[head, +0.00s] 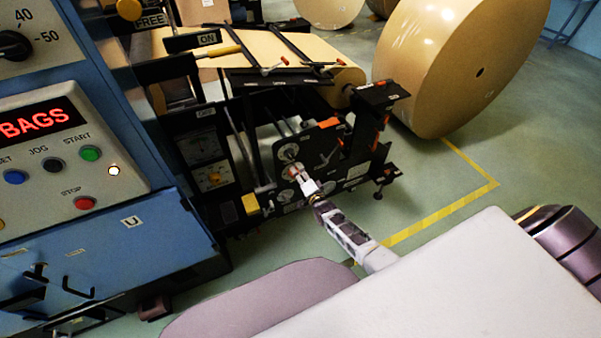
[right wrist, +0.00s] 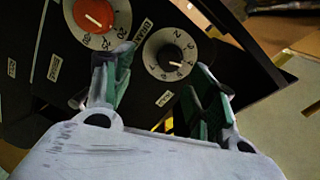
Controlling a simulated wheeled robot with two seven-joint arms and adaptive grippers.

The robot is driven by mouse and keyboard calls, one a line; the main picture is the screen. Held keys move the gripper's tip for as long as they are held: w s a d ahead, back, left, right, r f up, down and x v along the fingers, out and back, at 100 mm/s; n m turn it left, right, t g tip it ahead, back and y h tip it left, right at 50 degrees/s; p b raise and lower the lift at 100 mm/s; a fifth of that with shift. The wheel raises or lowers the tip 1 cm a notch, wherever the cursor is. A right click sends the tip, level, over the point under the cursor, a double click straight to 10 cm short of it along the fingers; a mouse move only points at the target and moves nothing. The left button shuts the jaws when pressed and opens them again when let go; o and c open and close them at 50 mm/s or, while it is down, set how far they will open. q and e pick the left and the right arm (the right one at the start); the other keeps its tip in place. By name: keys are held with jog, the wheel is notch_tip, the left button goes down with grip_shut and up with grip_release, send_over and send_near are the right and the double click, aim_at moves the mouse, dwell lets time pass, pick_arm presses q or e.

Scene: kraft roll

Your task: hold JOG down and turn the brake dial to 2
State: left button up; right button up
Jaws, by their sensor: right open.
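The JOG button (head: 53,165) is a dark round button on the blue machine's panel, between a blue and a green button. No gripper is at it. My right gripper (head: 299,178) is at the dial plate of the black roll stand. In the right wrist view it is open (right wrist: 161,62), with nothing between its fingers. The black numbered dial (right wrist: 168,51), beside a BRAKE label, shows just beyond and between the fingertips. Its white pointer is at about 4; I cannot tell exactly. No contact with it is visible. My left gripper is not in view.
A red-centred dial (right wrist: 93,17) sits left of the black one. The panel also has a green START button (head: 91,153) and a red STOP button (head: 85,203). A large kraft roll (head: 450,60) stands behind the stand. The floor at right is clear, with yellow tape.

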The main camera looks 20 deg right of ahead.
aim_at(291, 157)
jog(key=shift+r+m+t, duration=0.2)
jog(key=shift+r+m, duration=0.2)
jog(key=shift+m, duration=0.65)
jog(key=shift+r+m+t, duration=0.2)
jog(key=shift+r+m, duration=0.2)
jog(key=shift+m, duration=0.65)
jog(key=shift+w, duration=0.2)
jog(key=shift+w, duration=4.3)
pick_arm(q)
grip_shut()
